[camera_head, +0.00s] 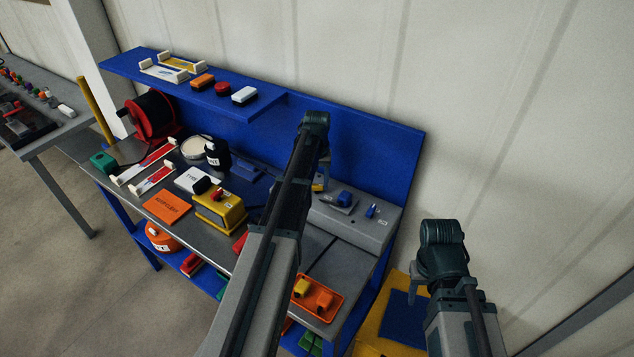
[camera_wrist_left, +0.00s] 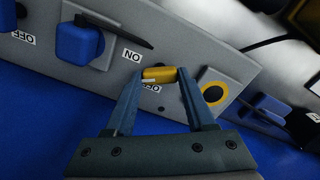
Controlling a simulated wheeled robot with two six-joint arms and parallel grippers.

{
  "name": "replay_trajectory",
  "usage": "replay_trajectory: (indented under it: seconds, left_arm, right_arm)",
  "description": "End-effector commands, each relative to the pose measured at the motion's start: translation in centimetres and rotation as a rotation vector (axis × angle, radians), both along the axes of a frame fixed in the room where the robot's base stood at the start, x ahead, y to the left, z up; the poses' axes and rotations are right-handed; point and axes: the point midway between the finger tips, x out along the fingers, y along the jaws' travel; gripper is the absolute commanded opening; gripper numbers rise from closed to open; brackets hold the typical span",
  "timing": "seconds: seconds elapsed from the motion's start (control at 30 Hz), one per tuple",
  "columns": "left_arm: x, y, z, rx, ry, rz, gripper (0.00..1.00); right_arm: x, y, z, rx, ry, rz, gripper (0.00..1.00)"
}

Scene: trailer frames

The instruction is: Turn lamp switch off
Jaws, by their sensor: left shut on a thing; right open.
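A sloped grey switch panel (camera_head: 350,226) stands at the right end of the workbench. In the left wrist view the grey panel (camera_wrist_left: 240,70) carries a small yellow switch knob (camera_wrist_left: 160,74) beside a partly covered "OFF" label. My left gripper (camera_wrist_left: 158,76) is shut on this yellow knob, one finger on each side. In the head view my left gripper (camera_head: 321,176) is at the panel's left part, mostly hidden by its own arm. My right gripper (camera_head: 416,291) is open and empty, low at the right, apart from the panel. I cannot make out a lamp.
A blue knob with a black lever (camera_wrist_left: 80,44) and a yellow-ringed button (camera_wrist_left: 212,93) flank the yellow knob. A yellow box (camera_head: 219,214), an orange tray (camera_head: 316,299) and a red reel (camera_head: 150,117) are on the bench. A blue back panel (camera_head: 375,150) rises behind.

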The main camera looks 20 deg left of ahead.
Motion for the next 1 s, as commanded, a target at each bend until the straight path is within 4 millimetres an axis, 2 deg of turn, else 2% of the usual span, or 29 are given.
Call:
replay_trajectory:
  seconds: [0.6,1.0]
  left_arm:
    - [-0.02,-0.01,-0.01,0.000,0.000,0.582,0.00]
    - [-0.02,-0.01,-0.01,0.000,0.000,0.893,0.00]
  right_arm:
    - [0.00,0.00,-0.01,0.000,0.000,0.000,0.50]
    - [0.00,0.00,-0.01,0.000,0.000,0.000,0.50]
